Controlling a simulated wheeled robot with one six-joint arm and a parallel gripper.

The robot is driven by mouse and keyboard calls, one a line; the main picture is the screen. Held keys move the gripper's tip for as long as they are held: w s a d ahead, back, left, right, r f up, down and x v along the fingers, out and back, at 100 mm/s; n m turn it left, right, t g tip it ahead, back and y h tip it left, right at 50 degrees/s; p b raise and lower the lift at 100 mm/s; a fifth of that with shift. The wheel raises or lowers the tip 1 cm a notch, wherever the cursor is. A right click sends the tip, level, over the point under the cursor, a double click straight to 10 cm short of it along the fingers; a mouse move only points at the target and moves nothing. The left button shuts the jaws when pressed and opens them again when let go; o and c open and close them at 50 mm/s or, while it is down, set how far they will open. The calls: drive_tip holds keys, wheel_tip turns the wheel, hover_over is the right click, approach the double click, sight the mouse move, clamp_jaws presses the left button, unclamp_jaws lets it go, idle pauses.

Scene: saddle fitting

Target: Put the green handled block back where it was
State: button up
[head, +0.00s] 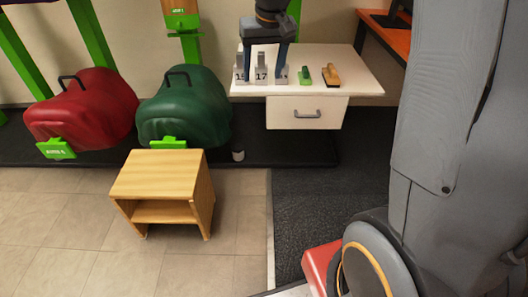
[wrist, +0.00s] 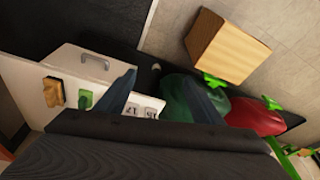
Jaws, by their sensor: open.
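The green handled block (head: 305,76) stands on the white table top, between the numbered grey pieces and a tan wooden brush-like block. It also shows in the wrist view (wrist: 85,100), left of my fingers. My gripper (head: 264,62) points down over the table's left part, left of the green block and apart from it. Its two fingers are spread with nothing held between them; they show in the wrist view too (wrist: 163,88). In the head view the fingers partly cover the numbered pieces, so I cannot tell whether they touch them.
Numbered grey pieces (head: 261,74) stand in a row by the table's front left. The tan block (head: 331,75) is right of the green one. The white table (head: 362,80) is clear on its right. Red (head: 85,110) and green (head: 190,108) saddles and a wooden stool (head: 160,175) stand left.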

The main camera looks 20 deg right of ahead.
drive_tip(key=s+a+n+g, duration=0.1)
drive_tip(key=s+a, duration=0.2)
drive_tip(key=s, duration=0.7)
drive_tip(key=s+a+f+g, duration=0.1)
drive_tip(key=s+a, duration=0.1)
drive_tip(key=s, duration=0.8)
drive_tip(key=s+a+n+g, duration=0.1)
drive_tip(key=s+a, duration=0.2)
drive_tip(key=s, duration=0.7)
drive_tip(key=shift+a+f+n, duration=0.3)
drive_tip(key=shift+f, duration=0.1)
drive_tip(key=shift+w, duration=0.1)
drive_tip(key=d+r+m+p, duration=0.2)
drive_tip(key=d+r+p, duration=0.5)
drive_tip(key=p, duration=0.8)
drive_tip(key=shift+d+r, duration=0.4)
drive_tip(key=shift+d, duration=0.2)
